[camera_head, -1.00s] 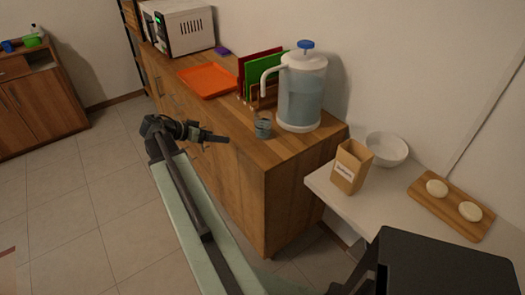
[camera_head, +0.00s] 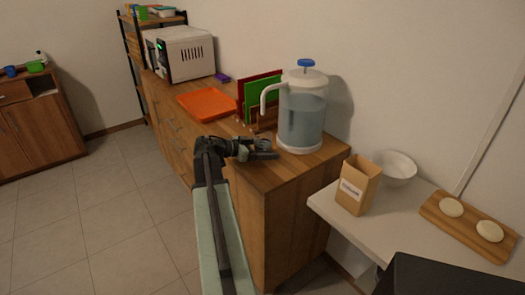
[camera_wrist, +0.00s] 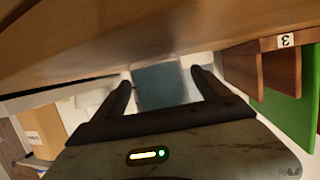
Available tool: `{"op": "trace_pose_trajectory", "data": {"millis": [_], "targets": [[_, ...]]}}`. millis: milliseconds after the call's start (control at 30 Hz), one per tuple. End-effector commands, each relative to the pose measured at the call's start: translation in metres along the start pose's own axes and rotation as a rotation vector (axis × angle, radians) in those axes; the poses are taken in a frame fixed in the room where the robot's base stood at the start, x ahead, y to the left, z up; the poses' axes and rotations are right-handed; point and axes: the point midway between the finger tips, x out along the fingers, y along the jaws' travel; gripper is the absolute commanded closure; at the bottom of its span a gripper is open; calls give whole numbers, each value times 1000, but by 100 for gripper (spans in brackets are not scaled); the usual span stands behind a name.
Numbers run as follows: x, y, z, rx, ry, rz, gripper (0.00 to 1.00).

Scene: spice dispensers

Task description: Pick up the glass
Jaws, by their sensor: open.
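The glass is mostly or wholly hidden by my gripper (camera_head: 268,150) in the head view. My gripper is over the wooden counter, left of the water dispenser (camera_head: 302,112). In the wrist view the two dark fingers of my gripper (camera_wrist: 164,85) are apart. A bluish-grey, see-through shape (camera_wrist: 160,86) shows between them and looks like the glass, though the dispenser's water may be behind it. I cannot tell whether either finger touches it.
An orange tray (camera_head: 207,104) lies on the counter (camera_head: 258,176). Green and red boards (camera_head: 262,99) stand in a rack close behind my gripper. A paper carton (camera_head: 357,187) and white bowl (camera_head: 396,168) stand on the lower table at right.

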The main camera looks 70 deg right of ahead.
Motion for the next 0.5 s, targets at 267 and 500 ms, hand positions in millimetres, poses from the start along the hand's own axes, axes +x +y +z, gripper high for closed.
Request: {"op": "trace_pose_trajectory", "data": {"millis": [267,500], "targets": [[18,0,0,-1,0,-1,15],[18,-1,0,-1,0,-1,70]]}}
